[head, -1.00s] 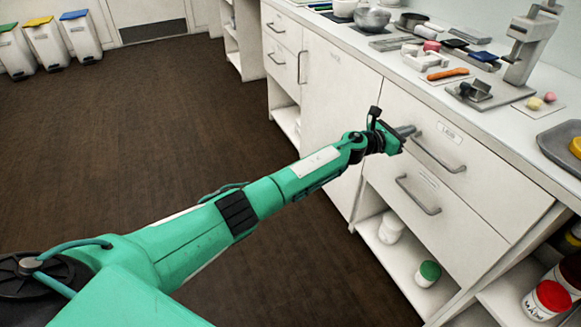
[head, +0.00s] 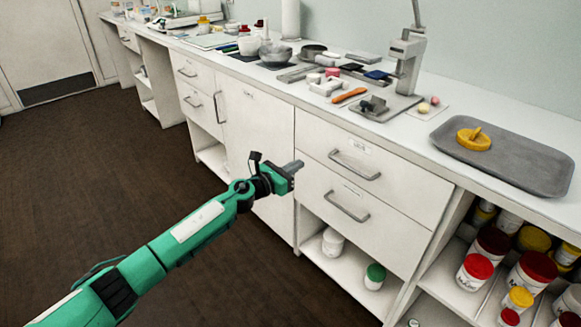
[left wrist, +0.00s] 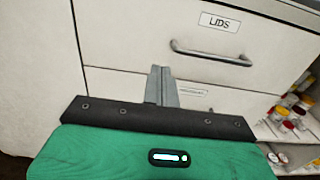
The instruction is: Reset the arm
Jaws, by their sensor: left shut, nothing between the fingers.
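My left arm comes in green from the lower left of the head view. Its gripper (head: 294,165) is shut and empty, in front of the white drawer cabinet, left of the upper drawer's handle (head: 354,165). In the left wrist view the closed fingers (left wrist: 161,86) point at the drawer fronts. A drawer labelled LIDS (left wrist: 220,22) is above and to the right of them, and it looks closed. The gripper is clear of the handle. My right gripper is not in view.
The counter holds a grey tray (head: 545,180) with a yellow item (head: 474,140), a metal stand (head: 404,62), an orange tool (head: 349,96) and bowls (head: 276,53). Open shelves below hold several lidded jars (head: 475,271). Brown floor (head: 110,175) to the left is clear.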

